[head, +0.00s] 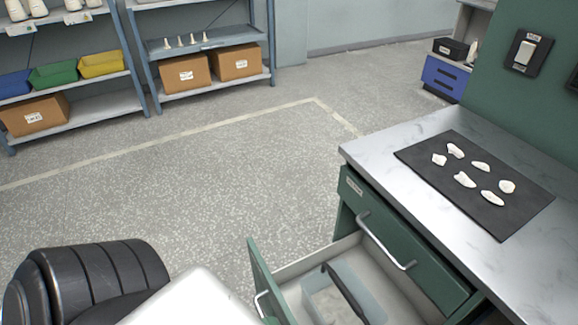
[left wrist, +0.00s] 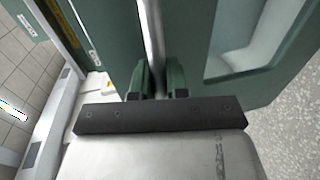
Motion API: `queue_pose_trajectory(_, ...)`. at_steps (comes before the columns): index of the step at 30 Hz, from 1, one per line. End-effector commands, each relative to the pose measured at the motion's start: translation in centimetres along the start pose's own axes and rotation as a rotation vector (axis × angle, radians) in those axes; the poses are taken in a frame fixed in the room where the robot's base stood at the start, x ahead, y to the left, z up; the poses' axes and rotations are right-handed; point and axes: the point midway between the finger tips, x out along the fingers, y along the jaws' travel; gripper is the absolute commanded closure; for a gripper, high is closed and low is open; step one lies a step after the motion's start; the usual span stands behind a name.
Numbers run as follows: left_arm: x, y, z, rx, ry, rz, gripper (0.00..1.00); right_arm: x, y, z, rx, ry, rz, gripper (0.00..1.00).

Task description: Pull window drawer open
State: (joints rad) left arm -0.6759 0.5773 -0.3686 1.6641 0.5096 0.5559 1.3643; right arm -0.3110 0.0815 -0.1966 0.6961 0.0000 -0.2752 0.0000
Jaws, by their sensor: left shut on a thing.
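The green cabinet has a lower drawer (head: 262,275) that stands open in the head view, its front panel out to the left. Its silver handle (head: 261,304) shows near the bottom edge. In the left wrist view, my left gripper (left wrist: 158,88) is shut on the upright silver handle bar (left wrist: 152,35) of a green front. That front has a pale window pane (left wrist: 245,40). In the head view the left gripper itself cannot be seen. My right gripper is in neither view.
Inside the open drawer is a pale translucent bin (head: 318,299) with a dark bar across it. The upper drawer (head: 405,245) is closed. A dark mat (head: 525,215) with several white pieces lies on the worktop (head: 400,137). Open floor (head: 215,185) lies left of the cabinet.

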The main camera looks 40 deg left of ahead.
Motion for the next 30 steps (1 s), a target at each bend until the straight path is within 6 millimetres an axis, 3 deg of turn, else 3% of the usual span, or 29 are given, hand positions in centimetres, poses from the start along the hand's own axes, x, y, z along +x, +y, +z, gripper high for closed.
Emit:
queue_pose_trajectory(7, -2.1, -0.4, -0.1, 0.001, 0.0, 0.0, 1.0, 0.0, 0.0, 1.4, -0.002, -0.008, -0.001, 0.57)
queue_pose_trajectory(20, -2.4, -0.5, -0.1, 0.001, 0.0, 0.0, 1.0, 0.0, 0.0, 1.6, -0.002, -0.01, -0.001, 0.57)
queue_pose_trajectory(21, -2.4, -0.5, -0.1, 0.001, 0.0, 0.0, 0.82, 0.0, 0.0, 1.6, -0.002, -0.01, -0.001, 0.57)
queue_pose_trajectory(25, -2.4, -0.5, -0.1, 0.001, 0.0, 0.0, 0.62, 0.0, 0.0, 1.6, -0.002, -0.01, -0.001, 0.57)
queue_pose_trajectory(30, -2.3, -0.5, 0.0, 0.001, 0.0, 0.001, 0.61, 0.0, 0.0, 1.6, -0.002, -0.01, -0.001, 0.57)
